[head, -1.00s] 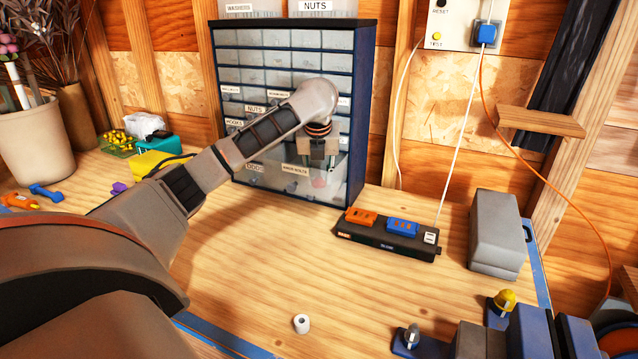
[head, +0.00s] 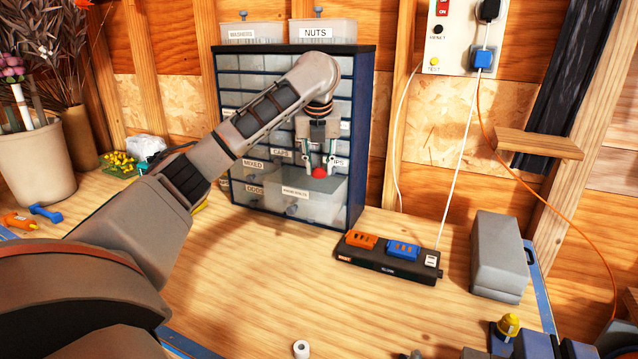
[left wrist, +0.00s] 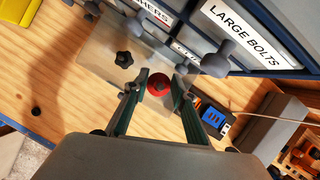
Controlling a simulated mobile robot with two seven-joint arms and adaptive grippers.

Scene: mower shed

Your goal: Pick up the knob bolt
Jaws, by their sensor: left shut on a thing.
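A red round knob (head: 319,172), which I take for the knob bolt, is between the fingertips of my left gripper (head: 320,163). The gripper is shut on it and points down, holding it above a clear drawer (head: 325,206) at the bottom right of the cabinet. The red knob also shows between the fingers in the left wrist view (left wrist: 158,86). A black star-shaped knob (left wrist: 124,58) lies in or over the clear drawer beside it. The bolt's shank is hidden. My right gripper is not in view.
The blue drawer cabinet (head: 368,120) stands against the wall, with labelled drawers behind my gripper. A power strip (head: 350,256) and a grey box (head: 498,255) are to its right. The middle of the bench is clear.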

